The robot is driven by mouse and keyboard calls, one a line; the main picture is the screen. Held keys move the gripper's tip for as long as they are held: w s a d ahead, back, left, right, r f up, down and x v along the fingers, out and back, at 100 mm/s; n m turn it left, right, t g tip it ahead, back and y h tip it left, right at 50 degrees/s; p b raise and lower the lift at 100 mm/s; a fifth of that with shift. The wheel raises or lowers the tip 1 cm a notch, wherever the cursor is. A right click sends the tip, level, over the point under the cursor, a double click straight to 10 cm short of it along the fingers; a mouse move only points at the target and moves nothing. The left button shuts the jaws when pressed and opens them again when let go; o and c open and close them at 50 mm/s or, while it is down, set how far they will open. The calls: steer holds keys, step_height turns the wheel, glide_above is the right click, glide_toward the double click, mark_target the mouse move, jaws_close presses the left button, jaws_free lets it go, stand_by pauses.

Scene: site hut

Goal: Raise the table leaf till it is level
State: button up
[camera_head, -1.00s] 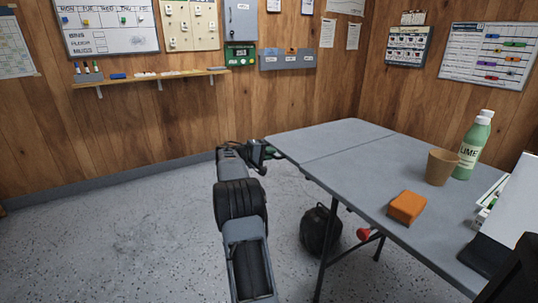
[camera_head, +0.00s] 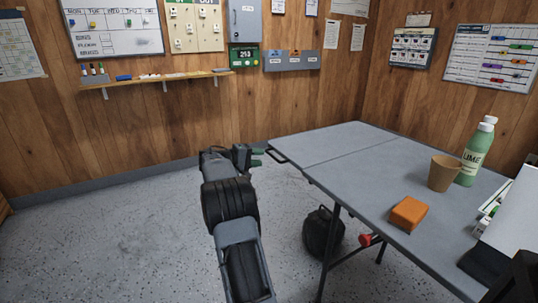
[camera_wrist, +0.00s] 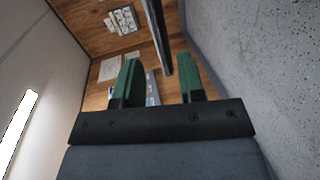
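The grey table leaf (camera_head: 335,143) is the far end section of the table (camera_head: 370,185), past a seam across the top. It looks level and in line with the main top. The underside of the leaf is hidden in the head view.
An orange block (camera_head: 408,213), a tan cup (camera_head: 443,172) and a green bottle (camera_head: 475,152) stand on the main top. A black bag (camera_head: 322,230) sits on the floor under the table. A shelf (camera_head: 160,80) runs along the back wall. The floor at left is clear.

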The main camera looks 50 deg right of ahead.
steer(key=p+v, duration=0.1)
steer(key=v, duration=0.5)
steer(key=shift+a, duration=0.3)
steer(key=shift+w+r, duration=0.1)
steer(key=shift+r, duration=0.1)
steer(key=s+a+r+n+t+y+p, duration=0.2)
steer(key=a+r+t+y+p, duration=0.1)
steer(key=a+r+p, duration=0.6)
steer(key=s+a+r+n+t+y+p, duration=0.1)
steer(key=s+a+r+y+p, duration=0.3)
steer(key=a+p, duration=0.4)
steer(key=s+a+r+n+t+y+p, duration=0.1)
steer(key=s+a+r+t+y+p, duration=0.2)
steer(key=s+a+r+p, duration=0.4)
steer(key=s+a+r+n+t+y+p, duration=0.1)
steer(key=s+a+r+y+p, duration=0.3)
steer(key=a+p, duration=0.6)
steer(key=s+a+r+t, duration=0.1)
steer(key=a+r, duration=0.1)
steer(key=a, duration=0.3)
steer(key=shift+s+a+t+y, duration=0.35)
steer(key=shift+t+y, duration=0.05)
steer(key=shift+r, duration=0.15)
